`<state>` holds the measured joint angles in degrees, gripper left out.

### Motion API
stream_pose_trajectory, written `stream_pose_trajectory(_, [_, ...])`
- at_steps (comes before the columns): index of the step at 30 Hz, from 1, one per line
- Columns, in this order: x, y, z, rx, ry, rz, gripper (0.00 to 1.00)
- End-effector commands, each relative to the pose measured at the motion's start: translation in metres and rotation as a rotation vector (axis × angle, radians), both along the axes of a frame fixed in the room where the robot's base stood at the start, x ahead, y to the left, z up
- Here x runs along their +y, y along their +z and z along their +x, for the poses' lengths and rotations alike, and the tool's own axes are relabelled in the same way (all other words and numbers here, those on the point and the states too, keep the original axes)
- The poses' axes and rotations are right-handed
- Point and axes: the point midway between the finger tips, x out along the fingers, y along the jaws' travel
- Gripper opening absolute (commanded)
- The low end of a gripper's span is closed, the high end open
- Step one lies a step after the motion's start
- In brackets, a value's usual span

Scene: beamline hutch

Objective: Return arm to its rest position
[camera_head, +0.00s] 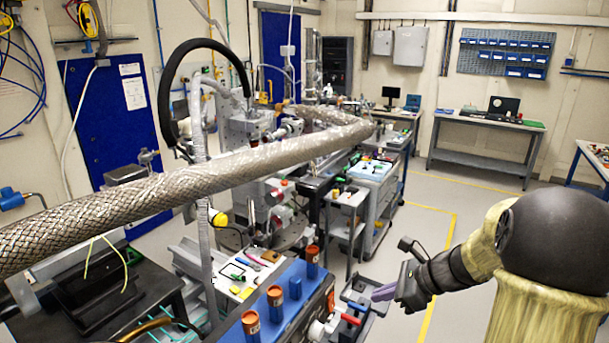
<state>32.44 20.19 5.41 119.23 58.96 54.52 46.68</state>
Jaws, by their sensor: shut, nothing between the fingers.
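My arm (530,270) comes in from the lower right, with its large black and tan joints close to the camera. It reaches left, and my gripper (376,294) ends in purple-grey fingers that look shut and empty. The gripper is in front of a dark tray (378,310) holding small red and blue items. From this view I cannot tell the height of the fingers above the tray or whether they touch anything.
A thick braided metal hose (190,185) crosses the view at left and centre. A blue rack (262,330) with orange-brown canisters (276,303) stands left of my gripper. A workbench (484,124) is at the back right. Grey floor with yellow lines (440,262) is open beside my arm.

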Motion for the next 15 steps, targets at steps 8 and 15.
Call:
stream_pose_trajectory(8, [0.043,-0.056,-0.078,-0.126,0.657,-0.504,0.00])
stream_pose_trajectory(15, [0.054,-0.082,-0.128,-0.360,1.354,-0.891,0.00])
